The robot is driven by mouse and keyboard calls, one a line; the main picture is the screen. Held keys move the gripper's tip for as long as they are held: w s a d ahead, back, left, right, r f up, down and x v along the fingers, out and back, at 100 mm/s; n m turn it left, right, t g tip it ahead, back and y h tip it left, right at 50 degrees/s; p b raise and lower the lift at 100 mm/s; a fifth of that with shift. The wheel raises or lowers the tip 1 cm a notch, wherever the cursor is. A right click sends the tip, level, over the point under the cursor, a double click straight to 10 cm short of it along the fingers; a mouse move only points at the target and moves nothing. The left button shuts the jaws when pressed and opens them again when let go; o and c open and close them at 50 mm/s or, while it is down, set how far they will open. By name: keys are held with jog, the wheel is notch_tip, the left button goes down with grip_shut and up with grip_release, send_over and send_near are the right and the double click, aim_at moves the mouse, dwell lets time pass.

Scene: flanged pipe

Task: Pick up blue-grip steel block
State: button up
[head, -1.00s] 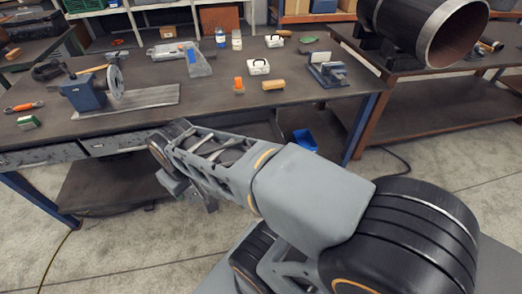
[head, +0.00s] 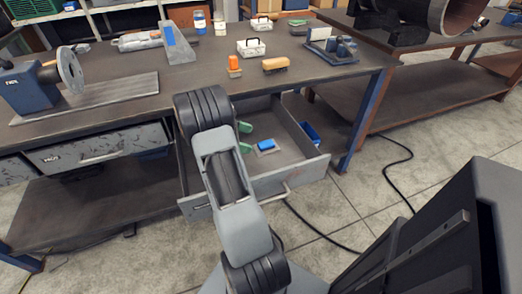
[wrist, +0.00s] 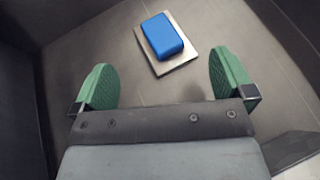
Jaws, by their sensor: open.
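The steel block with the blue grip (head: 267,146) lies flat in an open drawer under the bench. In the wrist view the blue grip (wrist: 162,37) sits on a pale square steel plate, slightly turned. My gripper (wrist: 163,80) is open and empty, its green fingers spread wide. The block lies beyond the fingertips, between their lines, apart from them. In the head view my gripper (head: 246,137) is at the drawer, left of the block, its body mostly hidden by my arm.
The open drawer (head: 311,146) has walls around the block, with bare floor beside it. The workbench top (head: 205,97) above holds a grinder (head: 45,85), an orange-topped item (head: 234,66), a brush (head: 275,64) and a white box (head: 251,48). A blue bin (head: 309,131) is right of the drawer.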

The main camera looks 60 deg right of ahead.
aim_at(265, 143)
jog(key=shift+s+d+f, duration=0.15)
jog(key=shift+d+f, duration=0.05)
jog(key=shift+d, duration=0.05)
jog(key=shift+b+x, duration=0.9)
jog(key=shift+x, duration=2.7)
jog(key=shift+r, duration=0.15)
jog(key=shift+c, duration=0.5)
jog(key=shift+s, duration=0.1)
jog(key=c, duration=1.2)
